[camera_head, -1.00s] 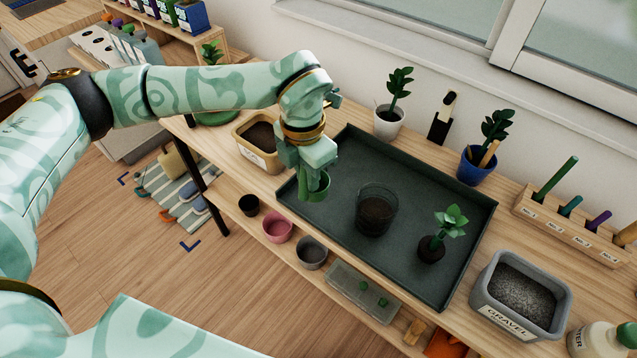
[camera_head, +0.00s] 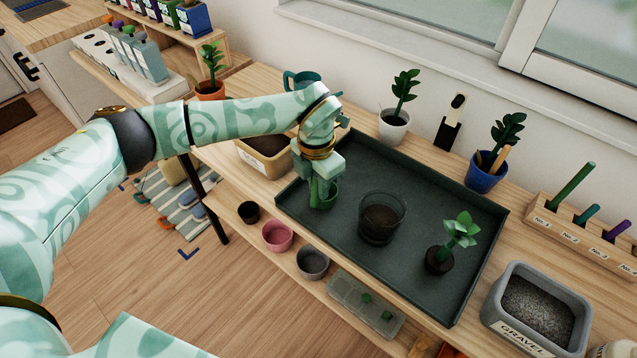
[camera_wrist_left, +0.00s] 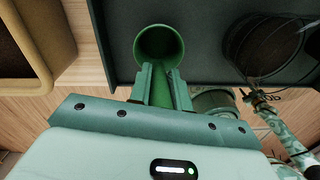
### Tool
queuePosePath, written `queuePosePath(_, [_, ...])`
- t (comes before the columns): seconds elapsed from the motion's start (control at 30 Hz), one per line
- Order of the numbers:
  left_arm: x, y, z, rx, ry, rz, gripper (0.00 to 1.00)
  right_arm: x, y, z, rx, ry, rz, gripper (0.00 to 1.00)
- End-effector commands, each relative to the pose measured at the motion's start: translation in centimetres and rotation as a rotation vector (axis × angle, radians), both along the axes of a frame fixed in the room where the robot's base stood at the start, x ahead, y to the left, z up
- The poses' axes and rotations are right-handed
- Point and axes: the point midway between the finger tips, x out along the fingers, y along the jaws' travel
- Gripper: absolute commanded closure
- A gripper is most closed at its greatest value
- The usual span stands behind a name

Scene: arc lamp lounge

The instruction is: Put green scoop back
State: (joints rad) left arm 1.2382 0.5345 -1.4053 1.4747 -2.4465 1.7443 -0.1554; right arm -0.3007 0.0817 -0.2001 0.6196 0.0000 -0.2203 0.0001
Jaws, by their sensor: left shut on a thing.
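My left gripper (camera_head: 318,180) is shut on the green scoop (camera_head: 325,194). It holds the scoop over the left end of the dark tray (camera_head: 345,160). In the left wrist view the scoop (camera_wrist_left: 160,45) shows its round, hollow cup, with its handle between the fingers. The cup looks empty. I cannot tell whether the scoop touches the tray. A patterned arm, apparently my right, shows small at the right of the left wrist view; its gripper (camera_wrist_left: 248,95) is too small and unclear to read.
On the tray stand a clear beaker of dark soil (camera_head: 381,218) and a seedling (camera_head: 452,243). A soil tub (camera_head: 262,160) is left of the tray. A gravel tub (camera_head: 535,310) and a numbered rack (camera_head: 580,235) with coloured handles are at right. Potted plants stand behind.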

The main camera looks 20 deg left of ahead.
Motion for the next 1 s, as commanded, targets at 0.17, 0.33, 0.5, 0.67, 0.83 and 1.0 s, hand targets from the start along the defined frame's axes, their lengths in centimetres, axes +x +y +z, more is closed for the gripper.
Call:
queuePosePath(0.17, [0.0, 0.0, -0.2, 0.0, 0.0, 0.0, 0.59, 0.0, 0.0, -0.1, 0.0, 0.0, 0.0, 0.64])
queuePosePath(0.33, [0.0, 0.0, -0.2, 0.0, 0.0, 0.0, 0.59, 0.0, 0.0, -0.1, 0.0, 0.0, -0.001, 0.64])
queuePosePath(0.5, [0.0, 0.0, 0.3, -0.001, -0.001, 0.0, 0.59, 0.0, 0.0, 0.1, 0.0, -0.001, -0.001, 0.64])
queuePosePath(0.67, [0.1, 0.1, 3.2, 0.0, -0.004, 0.0, 0.59, 0.3, 0.1, 0.9, 0.002, -0.008, -0.001, 0.64])
queuePosePath(0.83, [0.1, 0.3, 7.4, 0.001, -0.005, 0.0, 0.59, 0.6, 0.3, 1.9, 0.003, -0.016, -0.002, 0.64])
queuePosePath(1.0, [0.1, 0.4, 10.6, 0.001, -0.003, 0.0, 0.59, 0.8, 0.3, 2.5, 0.004, -0.02, -0.002, 0.64])
